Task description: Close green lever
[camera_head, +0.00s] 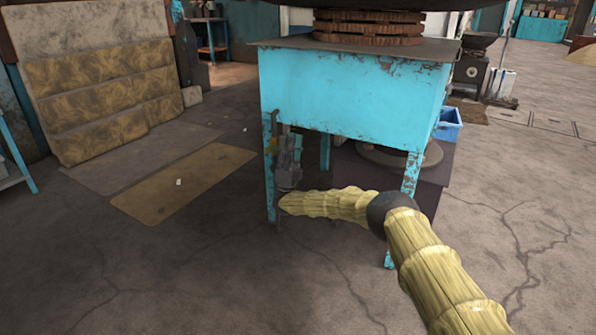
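My gripper (287,149) is a small grey shape beside the left front leg of the turquoise stand (350,95). It is at the end of my arm in its yellow sleeve. Its fingers are too small and dark to tell whether they are open or shut. A small yellow-green patch (271,146) shows at the stand's leg, just left of my gripper. I cannot tell whether this is the green lever or whether the gripper touches it. No other green lever can be made out.
The stand carries a dark round vessel on a brick ring (368,27). A blue crate (447,124) sits behind its right side. A padded panel (105,95) leans at the left, with a brown mat (185,180) before it. The floor in front is clear.

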